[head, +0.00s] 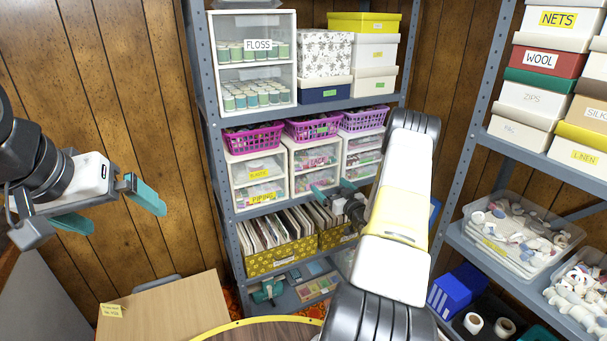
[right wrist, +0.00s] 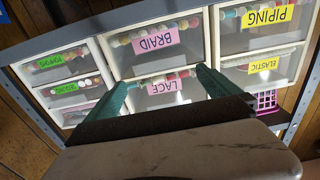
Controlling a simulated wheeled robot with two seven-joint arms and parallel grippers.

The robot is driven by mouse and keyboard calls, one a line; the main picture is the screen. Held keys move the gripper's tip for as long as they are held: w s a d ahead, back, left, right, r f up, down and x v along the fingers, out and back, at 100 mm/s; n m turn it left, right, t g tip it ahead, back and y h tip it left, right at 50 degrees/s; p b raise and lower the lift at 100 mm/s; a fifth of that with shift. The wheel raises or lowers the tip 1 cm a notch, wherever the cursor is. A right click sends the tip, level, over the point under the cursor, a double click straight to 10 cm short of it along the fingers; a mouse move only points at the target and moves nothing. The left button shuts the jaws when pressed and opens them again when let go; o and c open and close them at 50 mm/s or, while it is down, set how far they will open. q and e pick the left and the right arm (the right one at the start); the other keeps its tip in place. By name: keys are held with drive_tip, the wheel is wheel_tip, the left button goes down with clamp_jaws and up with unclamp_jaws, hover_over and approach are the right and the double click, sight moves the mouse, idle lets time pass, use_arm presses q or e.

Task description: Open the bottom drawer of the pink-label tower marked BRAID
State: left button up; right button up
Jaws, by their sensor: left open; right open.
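The pink-label tower (head: 288,158) is a white two-drawer unit in the middle of the shelf. In the right wrist view, which is upside down, its bottom drawer, marked BRAID (right wrist: 157,38), appears above the drawer marked LACE (right wrist: 163,86). Both drawers look shut. My right gripper (head: 332,189) is open and empty in front of the tower's lower part, hiding the BRAID label in the head view. In the right wrist view its teal fingers (right wrist: 163,76) point at the tower; I cannot tell whether they touch it. My left gripper (head: 126,218) is open and empty, away at the left.
A yellow-label tower (head: 229,171) and a green-label tower (head: 348,150) flank it closely. Purple baskets (head: 312,128) sit on top. File boxes (head: 282,256) stand below. A wooden desk (head: 165,312) is at the lower left. My right arm covers the shelf's right side.

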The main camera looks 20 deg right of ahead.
sight(321, 177)
drive_tip(key=w, duration=0.5)
drive_tip(key=shift+w+a, duration=0.35)
drive_tip(key=shift+a, duration=0.05)
drive_tip(key=c, duration=1.8)
drive_tip(key=shift+o, duration=0.2)
drive_tip(key=shift+s+d, duration=0.1)
drive_tip(key=shift+s, duration=0.3)
drive_tip(key=s+d, duration=0.2)
drive_tip(key=s, duration=1.7)
drive_tip(key=shift+s+d, duration=0.15)
drive_tip(key=shift+d, duration=0.15)
drive_tip(key=o, duration=1.8)
drive_tip(key=shift+c, duration=0.2)
drive_tip(key=s+d, duration=0.1)
drive_tip(key=s, duration=0.6)
drive_tip(key=shift+s, duration=0.35)
